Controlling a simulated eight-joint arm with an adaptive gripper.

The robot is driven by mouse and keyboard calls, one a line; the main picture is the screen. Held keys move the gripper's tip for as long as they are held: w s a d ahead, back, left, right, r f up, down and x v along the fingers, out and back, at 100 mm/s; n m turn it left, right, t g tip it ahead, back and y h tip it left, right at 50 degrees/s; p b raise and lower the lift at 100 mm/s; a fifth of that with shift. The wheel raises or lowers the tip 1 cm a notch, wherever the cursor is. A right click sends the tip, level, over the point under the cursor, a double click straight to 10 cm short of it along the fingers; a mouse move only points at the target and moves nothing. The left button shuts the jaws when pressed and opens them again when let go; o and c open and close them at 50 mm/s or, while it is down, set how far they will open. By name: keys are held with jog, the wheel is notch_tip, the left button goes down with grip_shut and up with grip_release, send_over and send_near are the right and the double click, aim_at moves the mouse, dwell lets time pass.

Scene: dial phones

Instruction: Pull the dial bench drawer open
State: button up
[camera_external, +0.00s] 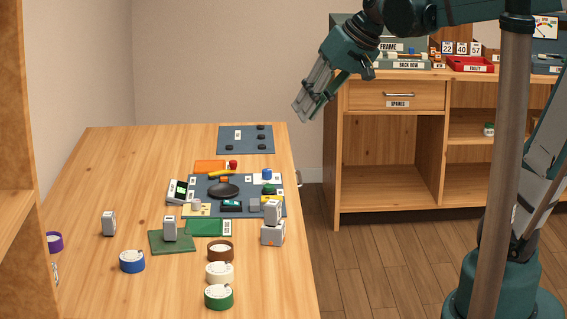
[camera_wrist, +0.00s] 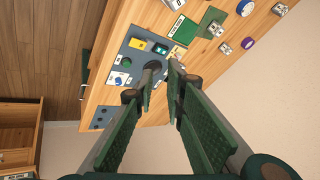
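The dial bench (camera_external: 105,180) is a wooden table with its right edge facing the open floor. A small handle (camera_external: 298,178) shows at that edge; the drawer front below it is hidden from the external camera. In the wrist view, a dark handle (camera_wrist: 84,76) stands out from the bench edge, left of the fingers. My gripper (camera_external: 304,112) is above and beyond the bench's far right corner, pointing down and left, clear of the handle. In the wrist view my gripper (camera_wrist: 164,64) has its fingers apart with nothing between them.
A back cabinet has a drawer labelled SPARES (camera_external: 365,96) and a red tray (camera_external: 470,64). Floor (camera_external: 345,260) right of the bench is clear.

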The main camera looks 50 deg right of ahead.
jog(key=w+d+r+m+t+y+p, duration=0.1)
jog(key=w+d+m+y, duration=0.1)
jog(key=w+d, duration=0.75)
jog(key=w+d+m+y, duration=0.25)
jog(key=w+d, duration=0.45)
jog(key=w, duration=0.5)
jog(key=w+d+f+m+t+y+p, duration=0.1)
jog(key=w+d+f+t+y, duration=0.2)
jog(key=d, duration=1)
jog(key=w+d+f+t+y, duration=0.1)
jog(key=w+d+f, duration=0.25)
jog(key=d, duration=0.85)
send_near(300, 178)
jog(key=w+a+f, duration=0.1)
jog(key=w, duration=0.1)
jog(key=shift+s+a, duration=0.15)
jog(key=shift+a+f, duration=0.1)
jog(key=shift+b+x, duration=0.8)
jog(key=shift+x, duration=3)
jog(key=shift+c, duration=0.3)
